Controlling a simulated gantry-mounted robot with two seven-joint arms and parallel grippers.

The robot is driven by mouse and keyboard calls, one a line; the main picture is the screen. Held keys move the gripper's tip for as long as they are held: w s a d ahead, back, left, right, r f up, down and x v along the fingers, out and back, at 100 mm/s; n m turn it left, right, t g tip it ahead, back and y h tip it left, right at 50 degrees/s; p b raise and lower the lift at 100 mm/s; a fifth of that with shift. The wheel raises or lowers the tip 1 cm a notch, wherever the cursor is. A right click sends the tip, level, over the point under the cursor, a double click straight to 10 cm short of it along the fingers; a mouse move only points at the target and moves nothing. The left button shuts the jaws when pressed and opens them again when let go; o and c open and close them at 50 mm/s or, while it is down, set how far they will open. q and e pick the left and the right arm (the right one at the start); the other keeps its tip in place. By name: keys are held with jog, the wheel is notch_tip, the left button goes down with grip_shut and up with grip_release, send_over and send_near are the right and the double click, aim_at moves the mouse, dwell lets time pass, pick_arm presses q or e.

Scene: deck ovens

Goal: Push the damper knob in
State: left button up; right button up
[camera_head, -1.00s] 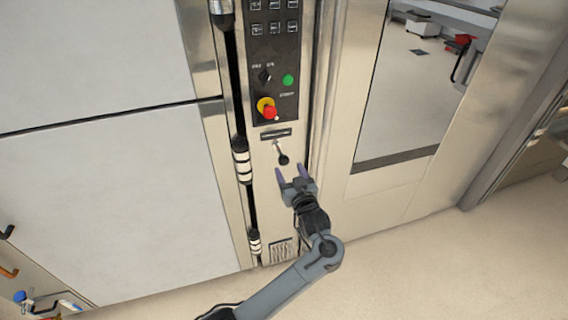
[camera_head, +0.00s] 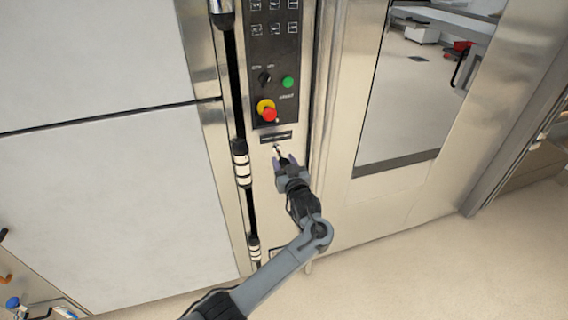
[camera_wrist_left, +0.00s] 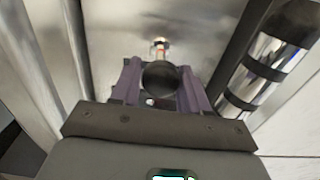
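The damper knob is a black ball on a short metal rod (camera_head: 277,149) that sticks out of the steel panel below the control strip. In the left wrist view the black ball (camera_wrist_left: 160,77) sits between the two purple fingers, with the bright rod (camera_wrist_left: 160,47) behind it. My left gripper (camera_head: 286,160) is at the knob, and its fingers hide most of the ball in the head view. The fingers look open, one on each side of the ball; whether either touches it cannot be told. My right gripper is not in view.
Above the knob are a slot plate (camera_head: 276,137), a red and yellow stop button (camera_head: 268,112) and a green button (camera_head: 288,82). A banded metal hinge post (camera_head: 241,163) stands left of the knob. Large pale oven doors (camera_head: 110,210) fill the left. Open floor (camera_head: 430,270) lies at lower right.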

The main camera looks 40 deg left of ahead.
pick_arm(q)
grip_shut()
jog(key=shift+x, duration=1.2)
jog(key=shift+w+a, duration=0.15)
jog(key=shift+o, duration=2.1)
grip_release()
jog(key=shift+s+d, duration=0.35)
jog(key=shift+d, duration=0.25)
jog(key=p+v, duration=0.3)
jog(key=v, duration=0.6)
jog(key=shift+s+d, duration=0.15)
jog(key=shift+s, duration=0.1)
